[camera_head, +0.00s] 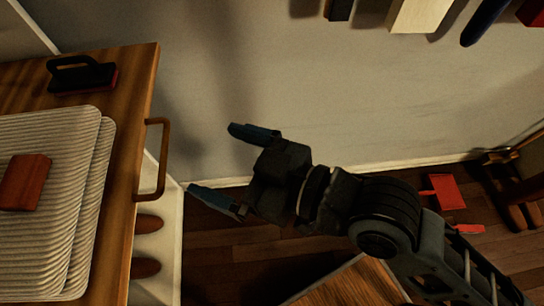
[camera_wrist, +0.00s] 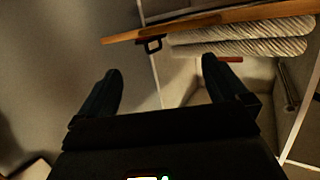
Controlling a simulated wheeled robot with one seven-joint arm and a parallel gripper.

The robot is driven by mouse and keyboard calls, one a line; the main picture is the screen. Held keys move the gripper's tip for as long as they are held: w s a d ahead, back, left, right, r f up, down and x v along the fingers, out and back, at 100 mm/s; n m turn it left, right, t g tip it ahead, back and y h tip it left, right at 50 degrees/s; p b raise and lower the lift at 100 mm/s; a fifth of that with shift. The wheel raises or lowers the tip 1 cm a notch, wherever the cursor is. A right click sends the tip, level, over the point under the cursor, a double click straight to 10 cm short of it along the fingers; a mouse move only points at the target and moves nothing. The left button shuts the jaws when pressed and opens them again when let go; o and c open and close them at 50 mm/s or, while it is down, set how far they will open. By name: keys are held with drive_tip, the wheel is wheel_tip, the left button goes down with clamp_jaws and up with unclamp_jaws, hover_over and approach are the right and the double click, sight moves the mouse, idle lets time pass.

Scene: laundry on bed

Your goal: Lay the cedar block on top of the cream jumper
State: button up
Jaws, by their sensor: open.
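The cream jumper (camera_head: 70,130) is a folded, ribbed stack on the wooden top at the left of the head view. Its ribbed layers also show at the upper right of the wrist view (camera_wrist: 245,36). The cedar block (camera_head: 24,182), reddish brown, appears to lie flat on the jumper, near the left picture edge. My gripper (camera_head: 211,158) is open and empty, its fingers pointing left, to the right of the wooden top and apart from jumper and block. In the wrist view both fingers (camera_wrist: 161,65) are spread with nothing between them.
A black-handled brush (camera_head: 82,75) lies at the back of the wooden top (camera_head: 130,75). A brown bar handle (camera_head: 160,160) juts from its right edge, between my gripper and the jumper. Red items (camera_head: 446,191) lie on the floor at right. Several objects line the top edge.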

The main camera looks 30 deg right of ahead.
drive_tip(key=s+d+f+m+t+h, duration=0.1)
drive_tip(key=s+d+f+m+h, duration=0.15)
drive_tip(key=s+d, duration=0.3)
drive_tip(key=s+d+f+m+t+h, duration=0.1)
drive_tip(key=s+d+f+m+h, duration=0.2)
drive_tip(key=d, duration=0.4)
drive_tip(key=s+d+r+h, duration=0.2)
drive_tip(key=s, duration=0.4)
drive_tip(key=s+d+r+m+h, duration=0.1)
drive_tip(key=s+d+r, duration=0.1)
drive_tip(key=s, duration=0.4)
drive_tip(key=shift+s+h, duration=0.35)
drive_tip(key=shift+s, duration=0.05)
drive_tip(key=shift+d+m, duration=0.1)
drive_tip(key=shift+m, duration=0.15)
